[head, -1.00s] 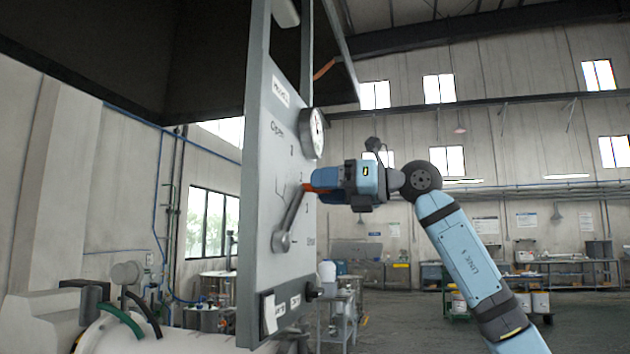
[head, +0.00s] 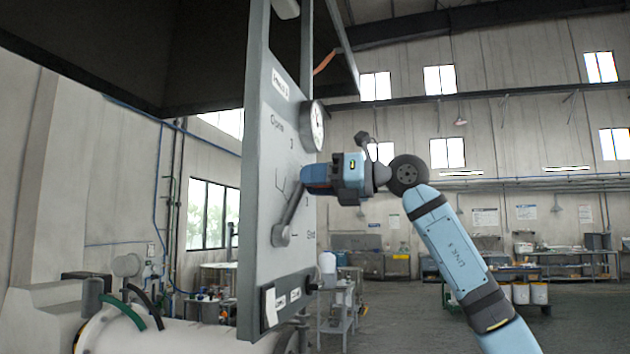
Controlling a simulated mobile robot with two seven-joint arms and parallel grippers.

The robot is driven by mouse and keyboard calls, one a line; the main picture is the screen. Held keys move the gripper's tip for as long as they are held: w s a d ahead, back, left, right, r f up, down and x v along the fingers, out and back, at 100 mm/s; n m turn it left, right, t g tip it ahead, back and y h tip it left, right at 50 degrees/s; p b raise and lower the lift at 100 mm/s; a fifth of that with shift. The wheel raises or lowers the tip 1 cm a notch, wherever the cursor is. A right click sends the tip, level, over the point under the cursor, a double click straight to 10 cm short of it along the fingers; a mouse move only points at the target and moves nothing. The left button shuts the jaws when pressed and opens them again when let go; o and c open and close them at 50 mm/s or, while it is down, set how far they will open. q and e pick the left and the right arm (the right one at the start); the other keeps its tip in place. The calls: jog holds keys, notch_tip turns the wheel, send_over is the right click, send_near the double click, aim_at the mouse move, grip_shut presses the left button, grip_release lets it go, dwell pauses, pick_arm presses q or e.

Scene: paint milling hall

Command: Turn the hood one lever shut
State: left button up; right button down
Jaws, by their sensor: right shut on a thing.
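The hood one lever (head: 291,213) is a grey arm on a round pivot at the lower part of a grey upright panel (head: 262,190). It slants up and to the right from the pivot, between the "Open" mark near the top and a mark low on the right that looks like "Shut". My right gripper (head: 306,180) reaches in from the right and is shut on the lever's upper end. The gripper hides the orange grip there. My left gripper is not in view.
A round dial (head: 312,126) sits on the panel just above my right gripper. A dark hood (head: 120,50) hangs overhead at the left. A white cylinder with hoses (head: 180,337) lies below. A small trolley (head: 337,310) stands behind the panel. Open floor lies at the right.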

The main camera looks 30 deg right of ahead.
aim_at(303, 237)
jog(key=d+f+m, duration=0.1)
jog(key=f+m, duration=0.1)
jog(key=w+d+f+m+b, duration=0.1)
jog(key=f+m, duration=0.1)
jog(key=w+f+m+b, duration=0.1)
jog(key=f+m, duration=0.1)
jog(key=f, duration=0.1)
jog(key=shift+w+d, duration=0.25)
jog(key=shift+d, duration=0.15)
jog(key=shift+w+d+f+m+b, duration=0.15)
jog(key=shift+f+m+b, duration=0.45)
jog(key=shift+f+m, duration=0.75)
jog(key=shift+f, duration=0.4)
jog(key=shift+a+f, duration=0.2)
jog(key=c, duration=1.1)
grip_release()
jog(key=shift+o, duration=1)
jog(key=shift+d, duration=0.15)
jog(key=shift+r, duration=0.15)
jog(key=shift+r, duration=0.15)
